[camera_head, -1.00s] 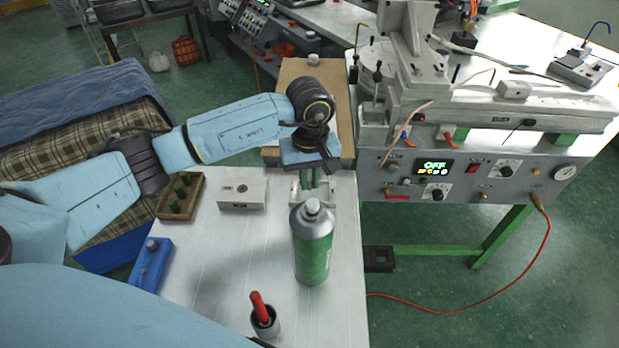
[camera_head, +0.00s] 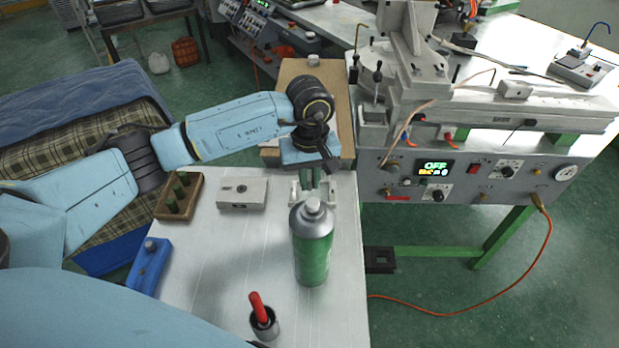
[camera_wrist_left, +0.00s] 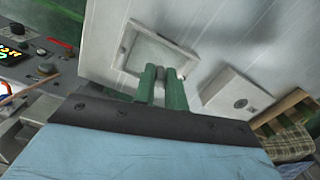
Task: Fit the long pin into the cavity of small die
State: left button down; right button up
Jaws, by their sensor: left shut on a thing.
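My left gripper (camera_head: 308,179) points down over the white table, behind the spray can. Its green fingers (camera_wrist_left: 163,88) are shut on a small grey piece (camera_wrist_left: 171,74), probably the long pin, mostly hidden between them. Just beyond the fingertips in the wrist view lies a pale block with a rectangular recess (camera_wrist_left: 126,46); the can and gripper partly hide it in the head view (camera_head: 328,192). Left of it in the head view lies a flat pale block with a round hole (camera_head: 256,195), also in the wrist view (camera_wrist_left: 228,103). I cannot tell which is the small die. My right gripper is not in view.
A green spray can (camera_head: 313,250) stands close in front of the gripper. A grey machine (camera_head: 455,180) stands to the right.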

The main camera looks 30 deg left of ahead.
aim_at(310, 180)
pick_arm(q)
jog(key=shift+f+b, duration=0.9)
jog(key=c, duration=1.4)
grip_release()
jog(key=shift+o, duration=0.2)
notch_tip(310, 180, up, 13)
jog(key=shift+r, duration=0.2)
